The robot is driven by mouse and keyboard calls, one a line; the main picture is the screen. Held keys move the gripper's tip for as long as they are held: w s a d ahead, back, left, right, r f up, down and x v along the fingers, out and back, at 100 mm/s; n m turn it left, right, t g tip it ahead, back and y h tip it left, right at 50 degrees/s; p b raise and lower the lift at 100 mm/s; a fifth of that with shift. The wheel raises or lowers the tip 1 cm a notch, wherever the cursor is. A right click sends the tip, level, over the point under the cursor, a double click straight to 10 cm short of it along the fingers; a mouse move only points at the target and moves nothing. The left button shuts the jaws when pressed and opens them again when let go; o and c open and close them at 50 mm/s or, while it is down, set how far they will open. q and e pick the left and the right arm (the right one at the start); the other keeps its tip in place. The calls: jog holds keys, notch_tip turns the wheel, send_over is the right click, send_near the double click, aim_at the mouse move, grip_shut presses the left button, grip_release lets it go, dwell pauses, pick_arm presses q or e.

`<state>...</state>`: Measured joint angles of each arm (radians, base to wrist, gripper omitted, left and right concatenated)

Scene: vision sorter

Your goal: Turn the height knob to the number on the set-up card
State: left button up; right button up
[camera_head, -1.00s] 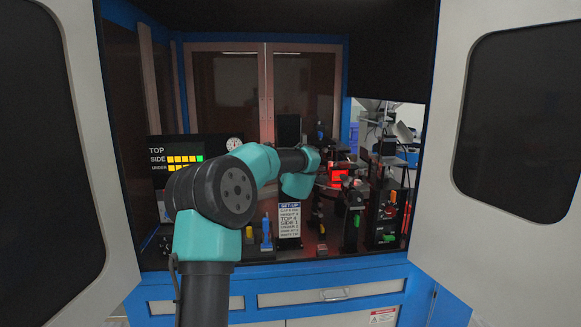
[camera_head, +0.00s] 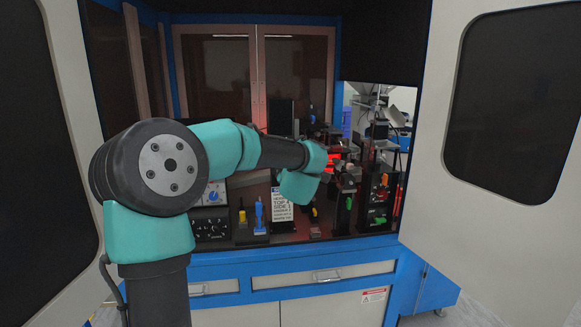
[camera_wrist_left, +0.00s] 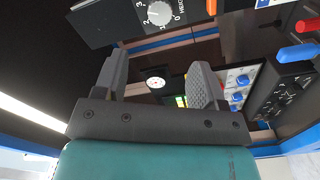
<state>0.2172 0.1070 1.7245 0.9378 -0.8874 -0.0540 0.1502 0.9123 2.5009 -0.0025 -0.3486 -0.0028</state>
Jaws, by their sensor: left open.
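The height knob (camera_wrist_left: 160,13) is a white dial on a dark panel at the top of the left wrist view. Printed numbers and the word HEIGHT stand beside it; its exact setting is unclear. My left gripper (camera_wrist_left: 158,62) is open and empty, its two grey fingers apart below the knob and not touching it. In the head view my left gripper (camera_head: 338,169) is small, at the end of the teal arm inside the cabinet. The white set-up card (camera_head: 282,208) stands upright left of it. The arm covers part of its top, and its height number is not readable. My right gripper is not in view.
A blue lever (camera_head: 259,216) and a yellow lever (camera_head: 242,216) stand left of the card. A panel with a blue knob (camera_head: 213,196) is further left. Open cabinet doors flank the opening.

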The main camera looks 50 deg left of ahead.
pick_arm(q)
jog(key=v, duration=0.4)
jog(key=shift+s+d, duration=0.1)
dwell(0.3)
jog(key=w+d+f+m+h, duration=0.2)
jog(key=d+f+m+h, duration=0.25)
jog(key=f, duration=0.65)
jog(key=w+d+f+m+h, duration=0.2)
jog(key=d+f+m+h, duration=0.3)
jog(key=f, duration=0.6)
jog(key=w+d+f+m+h, duration=0.2)
jog(key=w+d+f+m, duration=0.3)
jog(key=f, duration=0.6)
jog(key=s+d+f+m+g+h, duration=0.3)
jog(key=s+d+f+g, duration=0.1)
jog(key=s+d+f, duration=0.6)
jog(key=s+d+f+m+g+h, duration=0.4)
jog(key=s+d+f, duration=0.5)
jog(key=s+f, duration=0.7)
jog(key=shift+d+f+g, duration=0.3)
jog(key=shift+d+g, duration=0.1)
jog(key=shift+g, duration=0.4)
